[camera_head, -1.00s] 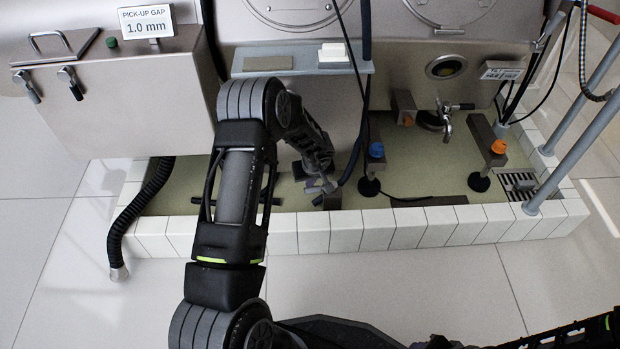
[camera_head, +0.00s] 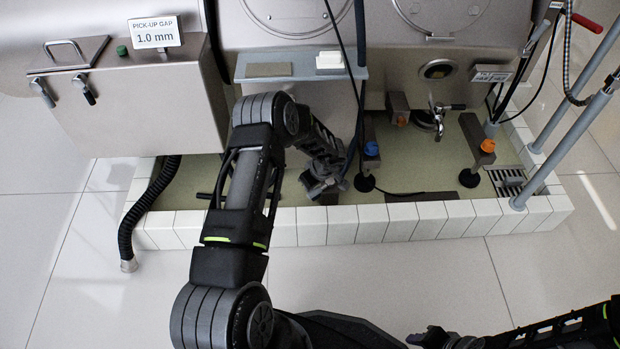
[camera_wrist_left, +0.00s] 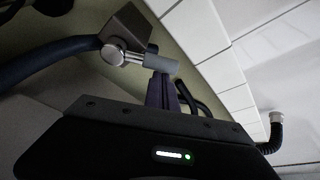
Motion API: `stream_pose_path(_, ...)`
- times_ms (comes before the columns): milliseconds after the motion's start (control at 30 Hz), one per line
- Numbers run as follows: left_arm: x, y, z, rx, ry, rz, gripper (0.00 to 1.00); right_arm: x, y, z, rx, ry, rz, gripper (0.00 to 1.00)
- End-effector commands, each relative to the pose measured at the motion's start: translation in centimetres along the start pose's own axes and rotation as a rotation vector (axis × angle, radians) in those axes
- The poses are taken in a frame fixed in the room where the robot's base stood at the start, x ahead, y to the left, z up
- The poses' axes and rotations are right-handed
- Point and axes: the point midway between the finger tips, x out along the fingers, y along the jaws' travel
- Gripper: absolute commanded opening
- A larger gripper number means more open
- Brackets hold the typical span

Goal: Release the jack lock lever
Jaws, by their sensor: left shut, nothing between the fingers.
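In the left wrist view a short metal lever with a grey cylindrical grip (camera_wrist_left: 160,64) extends from a round silver pivot (camera_wrist_left: 113,52) on a brown block (camera_wrist_left: 128,24); it appears to be the lock lever. My left gripper (camera_wrist_left: 162,92) is shut and empty, its dark fingers right by the grip; I cannot tell whether they touch. In the head view my left gripper (camera_head: 325,187) is low over the basin's front edge, largely covering the block and lever.
A white-tiled curb (camera_head: 400,222) borders the green basin floor. To the right stand a blue-capped foot (camera_head: 371,149), an orange-capped foot (camera_head: 487,146) and a tap (camera_head: 437,118). A steel box (camera_head: 140,105) and black hose (camera_head: 150,210) are at left. Cables hang beside my left wrist.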

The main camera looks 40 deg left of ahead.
Motion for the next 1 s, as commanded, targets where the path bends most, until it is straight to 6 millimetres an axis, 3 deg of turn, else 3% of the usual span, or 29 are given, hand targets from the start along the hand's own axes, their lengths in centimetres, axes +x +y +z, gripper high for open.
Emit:
stream_pose_path(200, -0.4, 0.0, 1.1, -0.193, -0.002, -0.071, 0.00, -1.0, -0.3, 0.1, -0.001, -0.007, 0.000, 0.36)
stream_pose_path(700, -1.2, 0.6, 3.9, -0.600, -0.003, -0.220, 0.00, -0.7, -0.2, 0.1, 0.000, -0.006, 0.000, 0.36)
stream_pose_path(1000, -1.6, 1.0, 4.6, -0.614, -0.002, -0.225, 0.00, -0.7, -0.2, 0.1, 0.000, -0.005, 0.000, 0.36)
